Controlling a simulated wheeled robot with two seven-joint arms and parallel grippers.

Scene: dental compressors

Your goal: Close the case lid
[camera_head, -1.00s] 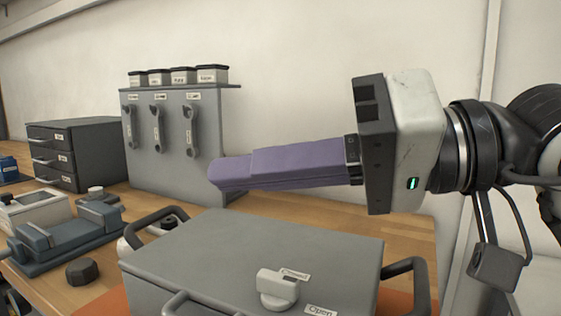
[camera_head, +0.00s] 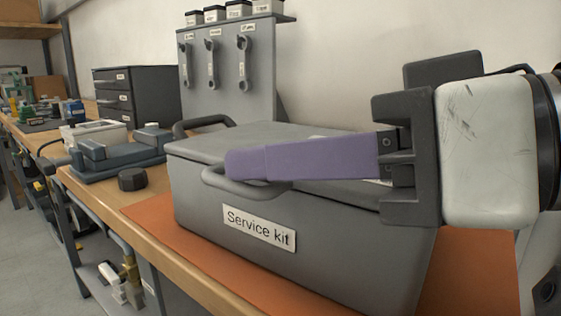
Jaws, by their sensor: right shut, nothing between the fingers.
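The grey case (camera_head: 215,195), labelled "Service kit", stands on an orange mat on the bench. Its lid (camera_head: 262,136) lies flat across the top and looks down on the case body; the right part of the lid is hidden behind my gripper. A front handle (camera_head: 240,186) sticks out below the lid edge. My right gripper (camera_head: 232,164) comes in from the right with its purple fingers shut and empty. The fingers are in front of the lid's front part, near the handle; I cannot tell whether they touch it. My left gripper is not in view.
The orange mat (camera_head: 155,218) lies under the case. A dark knob (camera_head: 132,180) and a blue-grey device (camera_head: 115,155) sit to its left. A grey drawer unit (camera_head: 140,95) and a grey panel with wrenches (camera_head: 225,80) stand behind.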

